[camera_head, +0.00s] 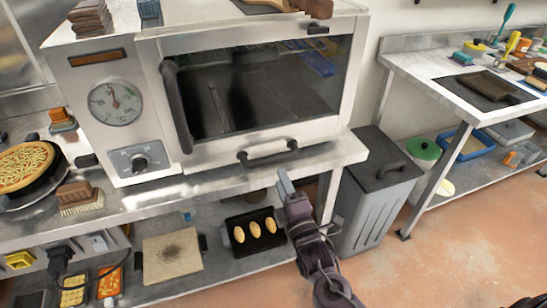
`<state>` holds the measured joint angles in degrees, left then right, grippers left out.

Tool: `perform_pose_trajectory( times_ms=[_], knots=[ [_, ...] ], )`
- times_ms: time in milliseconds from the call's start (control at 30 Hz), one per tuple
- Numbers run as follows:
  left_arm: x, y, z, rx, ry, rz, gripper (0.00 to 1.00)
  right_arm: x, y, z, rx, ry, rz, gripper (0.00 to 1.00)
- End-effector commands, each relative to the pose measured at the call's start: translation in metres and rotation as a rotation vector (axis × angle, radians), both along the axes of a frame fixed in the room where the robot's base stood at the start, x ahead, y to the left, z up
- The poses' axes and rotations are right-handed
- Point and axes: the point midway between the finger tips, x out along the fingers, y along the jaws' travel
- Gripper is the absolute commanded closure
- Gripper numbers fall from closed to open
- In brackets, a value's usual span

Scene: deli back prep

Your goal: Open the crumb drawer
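The silver oven (200,160) stands on a steel bench. A low front strip under its dark glass door carries a short black bar handle (267,155); this looks like the crumb drawer, and it looks shut. The oven door also looks closed, with a long black handle (176,105) at its left side. My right gripper (285,183) is below and slightly right of the drawer handle, near the bench's front edge, apart from the handle. Its pale fingertip points up; the finger gap cannot be made out. My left gripper is not in view.
A grey lidded bin (375,195) stands on the floor right of the bench. A black tray with bread rolls (254,230) and a beige board (172,257) lie on the lower shelf. A pie (25,167) and a brush (79,198) sit at the left.

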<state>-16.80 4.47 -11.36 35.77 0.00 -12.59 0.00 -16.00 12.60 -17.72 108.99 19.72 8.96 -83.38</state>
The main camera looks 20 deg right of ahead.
Motion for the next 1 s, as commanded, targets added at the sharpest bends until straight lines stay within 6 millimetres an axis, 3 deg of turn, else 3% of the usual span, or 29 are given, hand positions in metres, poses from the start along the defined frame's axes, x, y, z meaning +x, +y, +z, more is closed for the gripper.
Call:
perform_pose_trajectory(
  times_ms=[300,500,867,1000],
  knots=[
    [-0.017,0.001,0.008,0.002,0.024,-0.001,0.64,0.043,0.001,0.015,-0.004,-0.010,-0.004,0.63],
    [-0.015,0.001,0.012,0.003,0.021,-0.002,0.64,0.068,0.002,0.018,-0.003,-0.007,-0.002,0.63],
    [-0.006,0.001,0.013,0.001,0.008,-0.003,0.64,0.075,0.003,0.017,-0.003,-0.005,-0.002,0.63],
    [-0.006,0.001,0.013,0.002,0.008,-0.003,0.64,0.075,0.003,0.017,-0.003,-0.005,-0.002,0.78]
  ],
)
